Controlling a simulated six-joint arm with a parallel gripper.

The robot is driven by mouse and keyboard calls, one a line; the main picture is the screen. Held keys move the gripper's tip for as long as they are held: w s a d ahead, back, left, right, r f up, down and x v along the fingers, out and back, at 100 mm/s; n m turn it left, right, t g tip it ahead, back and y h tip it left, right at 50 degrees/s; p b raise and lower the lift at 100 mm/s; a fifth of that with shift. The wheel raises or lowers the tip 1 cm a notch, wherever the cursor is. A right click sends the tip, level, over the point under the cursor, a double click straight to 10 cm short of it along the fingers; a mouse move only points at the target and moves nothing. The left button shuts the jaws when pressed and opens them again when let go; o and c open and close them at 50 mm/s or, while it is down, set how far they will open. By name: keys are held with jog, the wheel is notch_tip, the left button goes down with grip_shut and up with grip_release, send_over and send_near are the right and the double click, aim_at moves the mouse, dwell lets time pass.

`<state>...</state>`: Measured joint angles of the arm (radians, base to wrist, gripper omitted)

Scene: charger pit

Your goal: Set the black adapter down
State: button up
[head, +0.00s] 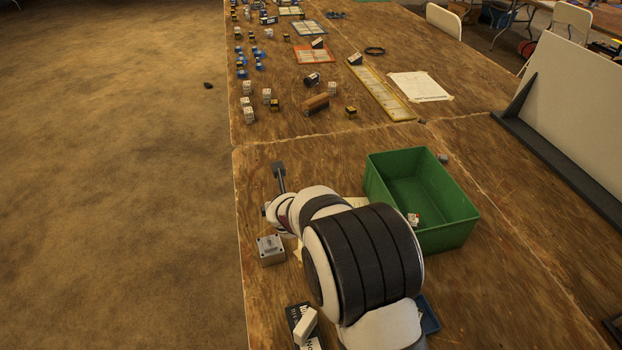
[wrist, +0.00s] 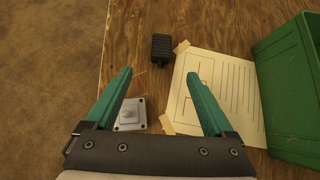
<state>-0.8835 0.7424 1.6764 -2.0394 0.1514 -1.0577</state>
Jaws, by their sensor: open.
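The black adapter (wrist: 161,48) sits on the wooden table beside the upper left corner of the taped paper sheet (wrist: 215,85). In the head view a dark block that appears to be the adapter (head: 278,167) shows just past the end of my arm. My gripper (wrist: 160,72) is open, its two teal fingers apart with nothing between them. In the wrist view the adapter lies beyond the fingertips, roughly centred on the gap, and no finger appears to touch it. In the head view my arm hides most of the sheet.
A green bin (head: 460,225) stands to the right, with a small white-and-red item inside. Several small parts and trays cover the far table.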

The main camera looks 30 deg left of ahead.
jog(key=x, duration=1.5)
jog(key=shift+d+f, duration=0.15)
jog(key=shift+d, duration=0.1)
grip_shut()
